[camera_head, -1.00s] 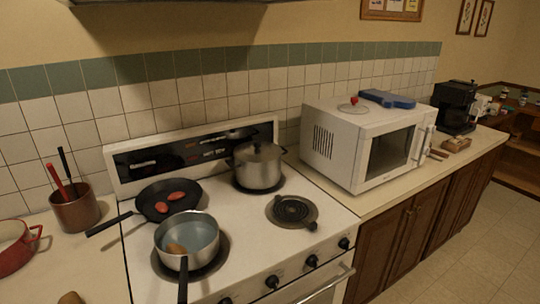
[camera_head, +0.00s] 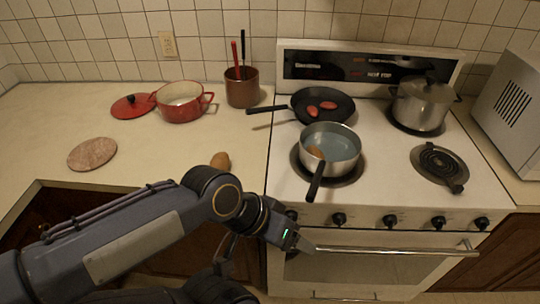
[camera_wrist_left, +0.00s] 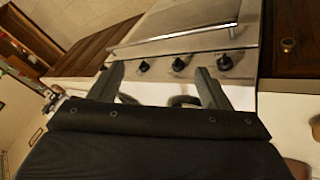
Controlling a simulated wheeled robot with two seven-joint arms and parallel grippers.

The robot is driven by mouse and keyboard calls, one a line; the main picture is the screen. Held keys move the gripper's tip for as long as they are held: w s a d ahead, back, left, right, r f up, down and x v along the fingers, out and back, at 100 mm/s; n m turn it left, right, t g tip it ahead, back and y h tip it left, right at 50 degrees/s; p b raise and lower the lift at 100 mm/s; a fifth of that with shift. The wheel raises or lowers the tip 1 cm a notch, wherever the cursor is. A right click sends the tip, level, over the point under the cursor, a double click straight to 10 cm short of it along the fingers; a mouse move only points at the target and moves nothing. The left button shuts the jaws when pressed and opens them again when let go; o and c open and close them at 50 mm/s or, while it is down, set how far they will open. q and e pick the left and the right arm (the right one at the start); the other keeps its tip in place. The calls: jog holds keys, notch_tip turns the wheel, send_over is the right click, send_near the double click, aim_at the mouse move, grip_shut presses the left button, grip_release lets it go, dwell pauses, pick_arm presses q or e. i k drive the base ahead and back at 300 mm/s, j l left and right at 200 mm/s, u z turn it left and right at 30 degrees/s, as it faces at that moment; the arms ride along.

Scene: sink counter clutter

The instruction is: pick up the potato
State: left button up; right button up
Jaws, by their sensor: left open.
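A brown potato (camera_head: 220,161) lies on the counter left of the stove, just behind my left arm in the head view. Another brown, potato-like thing (camera_head: 315,152) sits in the steel saucepan (camera_head: 344,138) on the front left burner. My left gripper (camera_head: 303,244) is in front of the stove by the oven handle, to the right of and nearer than the counter potato. In the left wrist view its two fingers (camera_wrist_left: 160,88) are spread with nothing between them, facing the stove front. A brown thing at that view's lower right edge is too cut off to identify.
A black frying pan (camera_head: 322,104) holds two reddish pieces. A lidded pot (camera_head: 423,103) stands at the back right. A red pot (camera_head: 181,101), red lid (camera_head: 133,106), utensil crock (camera_head: 242,87) and round board (camera_head: 92,154) are on the counter. Counter around the potato is clear.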

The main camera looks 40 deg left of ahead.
aim_at(220, 160)
jog(key=u, duration=0.45)
jog(key=j+u, duration=0.15)
jog(key=u, duration=0.75)
jog(key=j+u, duration=0.15)
jog(key=u, duration=0.3)
